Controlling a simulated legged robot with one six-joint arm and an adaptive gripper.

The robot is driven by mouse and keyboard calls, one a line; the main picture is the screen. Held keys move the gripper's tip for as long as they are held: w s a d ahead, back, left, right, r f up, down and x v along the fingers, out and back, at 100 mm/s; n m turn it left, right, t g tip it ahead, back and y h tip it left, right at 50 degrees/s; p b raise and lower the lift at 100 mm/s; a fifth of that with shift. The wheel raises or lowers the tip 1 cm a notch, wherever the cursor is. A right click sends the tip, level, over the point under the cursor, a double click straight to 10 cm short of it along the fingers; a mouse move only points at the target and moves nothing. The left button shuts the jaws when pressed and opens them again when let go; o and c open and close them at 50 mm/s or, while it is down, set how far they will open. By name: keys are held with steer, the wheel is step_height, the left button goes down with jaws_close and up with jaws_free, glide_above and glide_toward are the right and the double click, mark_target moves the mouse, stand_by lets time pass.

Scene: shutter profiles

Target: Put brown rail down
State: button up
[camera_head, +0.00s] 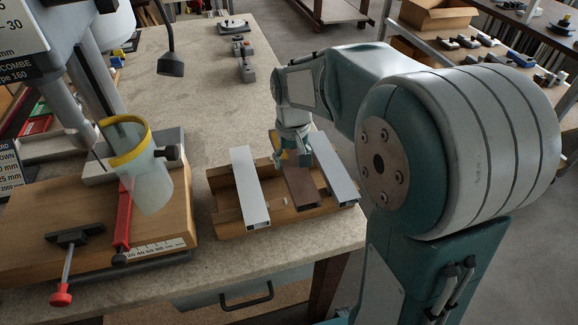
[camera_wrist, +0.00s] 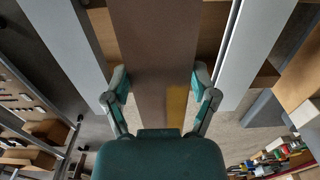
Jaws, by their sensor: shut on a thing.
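The brown rail (camera_head: 301,185) lies between two light grey rails at the wooden holder (camera_head: 228,225) on the table. One grey rail (camera_head: 249,188) is to its left and another grey rail (camera_head: 335,172) to its right. My gripper (camera_head: 296,155) is over the far part of the brown rail. In the wrist view, my gripper (camera_wrist: 161,92) has one finger on each side of the brown rail (camera_wrist: 155,45), shut on it. I cannot tell whether the rail rests fully on the holder.
A drill stand with a clear yellow-rimmed guard (camera_head: 148,180) and red-handled clamp stands on a wooden base at the left. Small metal parts (camera_head: 246,70) lie farther back on the table. A shelf with a cardboard box (camera_head: 437,15) is at the back right.

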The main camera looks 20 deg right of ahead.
mark_target(290, 169)
steer(key=shift+w+f, duration=0.45)
steer(key=shift+f, duration=0.15)
steer(key=shift+w+f, duration=0.25)
steer(key=shift+f, duration=0.65)
steer(key=shift+w+f, duration=0.2)
steer(key=shift+f, duration=0.7)
steer(key=shift+f, duration=0.2)
steer(key=o, duration=1.1)
steer(key=shift+c, duration=0.2)
steer(key=shift+r, duration=0.1)
